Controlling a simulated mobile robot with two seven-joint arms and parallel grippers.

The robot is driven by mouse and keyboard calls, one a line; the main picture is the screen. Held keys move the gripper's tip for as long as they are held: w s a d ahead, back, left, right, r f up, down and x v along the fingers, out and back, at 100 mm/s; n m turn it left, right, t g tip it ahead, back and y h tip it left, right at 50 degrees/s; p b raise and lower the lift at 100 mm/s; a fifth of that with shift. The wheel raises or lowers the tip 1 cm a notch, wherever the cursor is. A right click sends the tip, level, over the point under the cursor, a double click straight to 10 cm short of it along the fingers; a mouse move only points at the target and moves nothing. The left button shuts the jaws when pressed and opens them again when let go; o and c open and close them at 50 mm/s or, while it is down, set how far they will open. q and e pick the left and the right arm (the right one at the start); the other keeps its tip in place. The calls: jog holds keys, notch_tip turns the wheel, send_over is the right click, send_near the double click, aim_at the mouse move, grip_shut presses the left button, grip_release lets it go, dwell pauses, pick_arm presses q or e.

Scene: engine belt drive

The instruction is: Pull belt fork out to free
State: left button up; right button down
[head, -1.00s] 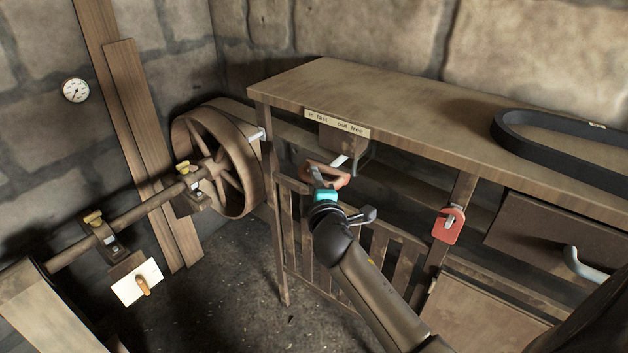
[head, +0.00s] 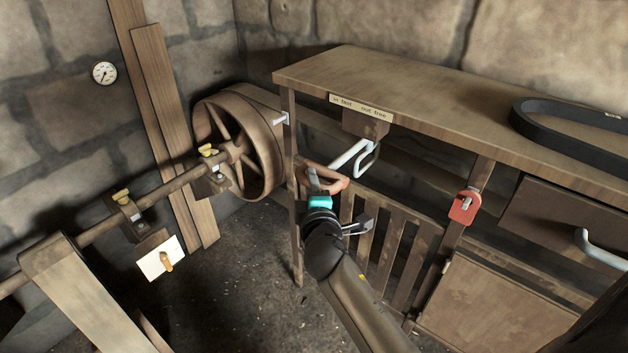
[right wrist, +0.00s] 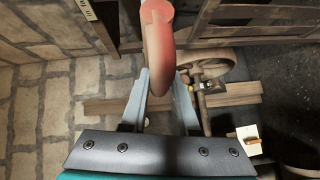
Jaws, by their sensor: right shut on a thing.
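The belt fork's red handle (head: 338,182) is at the outer end of a pale rod (head: 350,154) under the bench's front edge. The rod comes out of a wooden block (head: 366,124) below a label (head: 360,106) reading "in fast, out free". A pale bent loop shows beside the rod. My right gripper (head: 318,180) is shut on the red handle, with its fingers partly hiding it. In the right wrist view the red handle (right wrist: 158,50) lies between the two grey fingers. My left gripper is not in view.
A spoked wheel (head: 234,148) on a shaft (head: 160,200) stands left of the bench (head: 440,100). A slatted guard (head: 395,250) is below the handle. A black belt (head: 560,128) lies on the bench top.

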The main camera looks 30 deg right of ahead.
jog(key=c, duration=0.7)
grip_release()
jog(key=shift+s+a, duration=0.1)
jog(key=shift+a, duration=0.1)
jog(key=v, duration=1.5)
jog(key=shift+s+p, duration=0.1)
jog(key=shift+p, duration=0.3)
jog(key=shift+f, duration=0.1)
jog(key=s+a+f+m+g+y, duration=0.1)
jog(key=s+a+f+g+y, duration=0.15)
jog(key=f, duration=0.75)
jog(key=s+a+f+m+g+y, duration=0.1)
jog(key=s+a+f+g, duration=0.15)
jog(key=f, duration=0.85)
jog(key=s+a+f+g+y, duration=0.2)
jog(key=s+a+f, duration=0.1)
jog(key=f, duration=0.7)
jog(key=s+d+f+m+g, duration=0.2)
jog(key=s+f, duration=0.3)
jog(key=s, duration=0.3)
jog(key=s+d+f+m+g, duration=0.2)
jog(key=s+f+m, duration=0.1)
jog(key=s+f, duration=0.3)
jog(key=s+d+f+m+g, duration=0.2)
jog(key=s+f, duration=0.3)
jog(key=s, duration=0.5)
jog(key=shift+s+f+m+g+y, duration=0.3)
jog(key=shift+s+f+g+y, duration=0.1)
jog(key=shift+g, duration=0.2)
